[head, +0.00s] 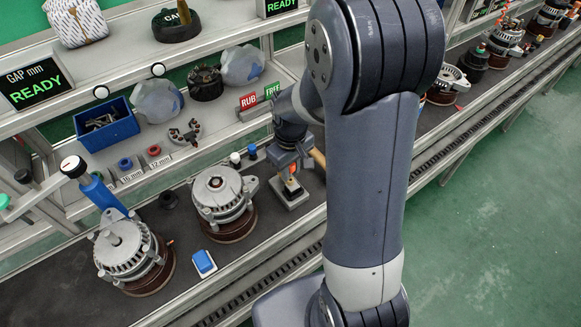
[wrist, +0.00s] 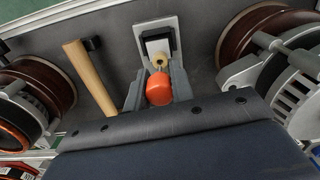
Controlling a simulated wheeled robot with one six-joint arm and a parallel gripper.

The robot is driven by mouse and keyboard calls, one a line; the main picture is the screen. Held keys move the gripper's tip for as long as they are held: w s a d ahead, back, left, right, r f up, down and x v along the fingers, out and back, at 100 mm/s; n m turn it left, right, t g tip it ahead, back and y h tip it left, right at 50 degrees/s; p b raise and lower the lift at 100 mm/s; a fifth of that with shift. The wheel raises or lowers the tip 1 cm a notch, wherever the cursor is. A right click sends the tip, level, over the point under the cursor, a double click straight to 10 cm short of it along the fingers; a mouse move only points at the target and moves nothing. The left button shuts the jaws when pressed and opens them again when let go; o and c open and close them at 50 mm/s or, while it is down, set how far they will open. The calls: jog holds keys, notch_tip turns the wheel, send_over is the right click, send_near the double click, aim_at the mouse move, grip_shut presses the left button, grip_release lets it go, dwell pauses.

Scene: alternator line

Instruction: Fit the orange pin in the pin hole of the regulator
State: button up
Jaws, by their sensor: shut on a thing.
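The orange pin (wrist: 159,88) is between the two fingers of my gripper (wrist: 155,86), which is shut on it. In the wrist view it points toward a pale metal stand with a black block (wrist: 157,42). A yellowish collar (wrist: 160,61) shows just beyond its orange end. In the head view my gripper (head: 290,170) is low over the same stand (head: 291,197), with some orange (head: 292,182) below the jaws. I cannot tell whether the pin still touches the stand. I cannot make out the regulator or its pin hole for certain.
An alternator (head: 222,195) stands left of my gripper and another (head: 125,250) farther left. A wooden-handled hammer (wrist: 88,75) lies close beside the stand. A blue-topped block (head: 204,263) lies near the front edge. A blue bin (head: 107,125) sits on the shelf behind.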

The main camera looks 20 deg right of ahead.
aim_at(291, 177)
jog(key=shift+f+b, duration=1.25)
jog(key=shift+f, duration=0.3)
jog(key=o, duration=1)
jog(key=shift+r, duration=0.1)
jog(key=shift+o, duration=0.2)
jog(key=shift+r, duration=0.1)
notch_tip(291, 177, up, 11)
jog(key=shift+f, duration=0.2)
jog(key=shift+f, duration=0.1)
